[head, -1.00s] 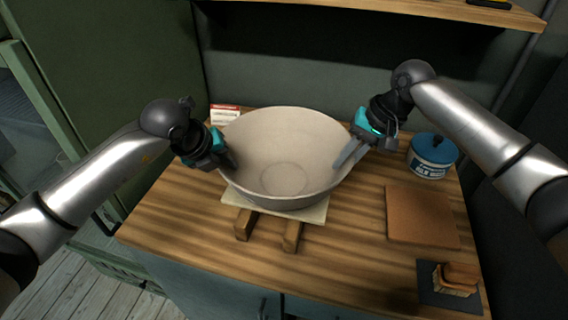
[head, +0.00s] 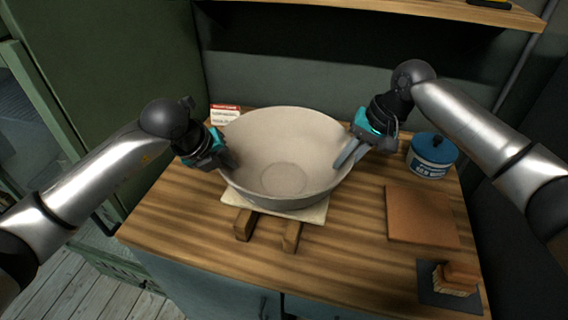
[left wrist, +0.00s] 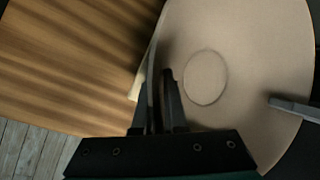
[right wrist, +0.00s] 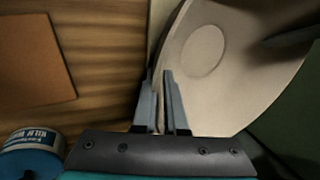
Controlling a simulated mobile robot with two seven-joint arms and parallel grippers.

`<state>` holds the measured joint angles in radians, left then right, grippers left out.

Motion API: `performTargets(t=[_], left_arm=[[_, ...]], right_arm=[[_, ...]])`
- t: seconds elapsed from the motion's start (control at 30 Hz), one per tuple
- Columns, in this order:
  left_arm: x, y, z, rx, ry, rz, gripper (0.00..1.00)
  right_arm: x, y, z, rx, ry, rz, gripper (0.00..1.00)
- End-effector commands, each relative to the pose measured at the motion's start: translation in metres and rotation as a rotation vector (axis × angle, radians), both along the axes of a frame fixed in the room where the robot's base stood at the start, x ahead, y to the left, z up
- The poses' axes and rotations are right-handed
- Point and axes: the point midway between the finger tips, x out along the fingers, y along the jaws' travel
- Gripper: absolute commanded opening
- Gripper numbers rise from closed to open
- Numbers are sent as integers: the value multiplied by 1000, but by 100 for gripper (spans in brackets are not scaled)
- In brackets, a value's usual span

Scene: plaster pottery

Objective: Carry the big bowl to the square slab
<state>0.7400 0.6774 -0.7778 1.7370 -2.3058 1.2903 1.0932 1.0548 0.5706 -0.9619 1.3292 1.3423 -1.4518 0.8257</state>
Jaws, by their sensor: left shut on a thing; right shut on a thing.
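The big bowl (head: 290,140) is wide, pale and empty. It is upright, over a pale board on two wooden bars; I cannot tell whether it touches the board. My left gripper (head: 230,164) is shut on its left rim, with the wall between the fingers in the left wrist view (left wrist: 160,90). My right gripper (head: 345,158) is shut on its right rim, also seen in the right wrist view (right wrist: 162,90). The square slab (head: 420,215), flat and terracotta brown, lies on the table to the right of the bowl. Nothing lies on it.
The pale board (head: 285,208) sits on wooden bars (head: 292,235). A blue-lidded tub (head: 432,158) stands behind the slab. A red-and-white card (head: 224,114) is behind the bowl. A shelf hangs above.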

Motion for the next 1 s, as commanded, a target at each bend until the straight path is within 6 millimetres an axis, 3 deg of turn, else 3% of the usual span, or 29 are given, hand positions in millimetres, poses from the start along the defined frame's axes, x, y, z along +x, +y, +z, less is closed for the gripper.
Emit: performTargets(t=[0.57, 1.0], left_arm=[[2, 0, 7, -3, -11, 0, 0], [2, 0, 30, -3, -11, 0, 0]], right_arm=[[2, 0, 6, 4, -7, -1, 0], [2, 0, 30, 4, -8, -2, 0]])
